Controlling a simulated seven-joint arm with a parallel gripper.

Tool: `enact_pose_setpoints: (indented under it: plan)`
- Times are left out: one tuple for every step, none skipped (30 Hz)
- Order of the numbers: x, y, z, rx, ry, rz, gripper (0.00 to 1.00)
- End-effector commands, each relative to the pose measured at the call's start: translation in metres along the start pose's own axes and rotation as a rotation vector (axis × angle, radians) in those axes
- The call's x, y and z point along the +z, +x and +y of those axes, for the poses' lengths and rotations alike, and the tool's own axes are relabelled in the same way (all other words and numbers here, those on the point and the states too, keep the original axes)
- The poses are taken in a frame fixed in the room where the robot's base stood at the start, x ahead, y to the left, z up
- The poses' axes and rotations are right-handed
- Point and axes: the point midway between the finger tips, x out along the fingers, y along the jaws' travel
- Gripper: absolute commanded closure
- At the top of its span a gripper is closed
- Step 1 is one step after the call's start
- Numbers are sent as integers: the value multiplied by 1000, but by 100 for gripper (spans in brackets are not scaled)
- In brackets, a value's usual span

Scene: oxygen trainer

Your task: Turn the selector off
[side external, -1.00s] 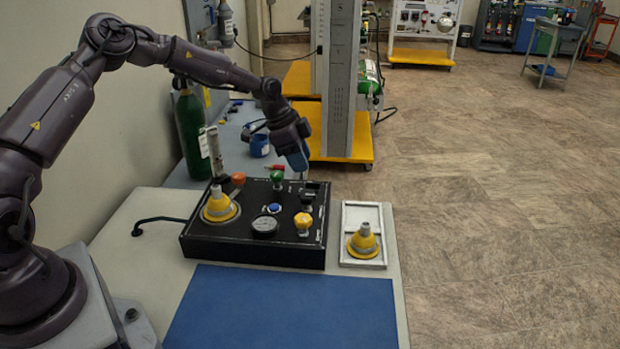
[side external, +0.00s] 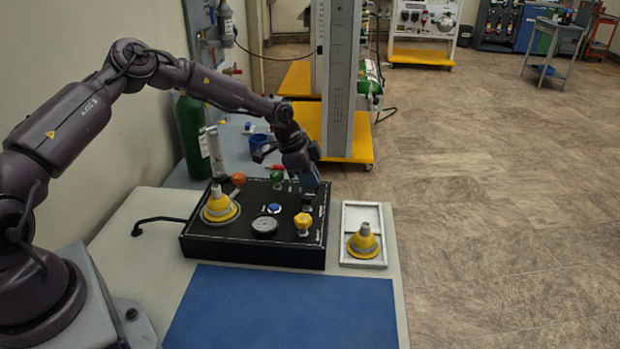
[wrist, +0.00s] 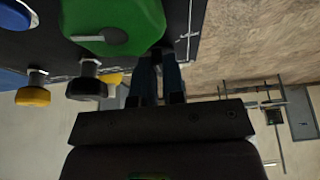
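The black trainer panel (side external: 250,256) carries several controls. A small dark control near its right rear (side external: 307,198) is partly hidden under my gripper (side external: 311,183); I cannot tell its setting or whether it is the selector. A green knob (side external: 277,177) stands at the rear, left of my gripper. In the wrist view, a large green part (wrist: 110,25) with a dark round spot lies just beyond the fingertips (wrist: 157,55). My fingers point down and look close together, with nothing visible between them. Contact with a control cannot be told.
The panel also has an orange knob (side external: 238,179), blue button (side external: 273,208), gauge (side external: 264,225), yellow knob (side external: 303,222) and a yellow cone fitting (side external: 218,205). A white tray (side external: 361,213) holds another yellow cone (side external: 363,242). The blue mat (side external: 285,310) in front is clear.

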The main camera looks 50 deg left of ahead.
Motion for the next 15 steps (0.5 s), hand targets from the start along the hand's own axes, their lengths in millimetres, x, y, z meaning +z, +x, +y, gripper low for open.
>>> enact_pose_setpoints:
  plan:
    - [0,1,0,0,0,1,100]
    - [0,1,0,0,-1,1,100]
    - [0,1,0,-1,-2,1,100]
    - [0,1,0,-2,-4,0,100]
    - [0,1,0,-3,-6,0,100]
    - [0,1,0,-6,-11,0,100]
    - [0,1,0,-8,-17,0,100]
    - [0,1,0,-11,-24,-1,100]
    - [0,1,1,-15,-35,-1,100]
    - [0,1,1,-20,-45,-1,100]
    - [0,1,1,-25,-57,-1,100]
    - [0,1,1,-33,-75,-1,100]
    - [0,1,1,-40,-90,-1,100]
    - [0,1,1,-47,-107,-1,100]
    - [0,1,2,-57,-133,-2,100]
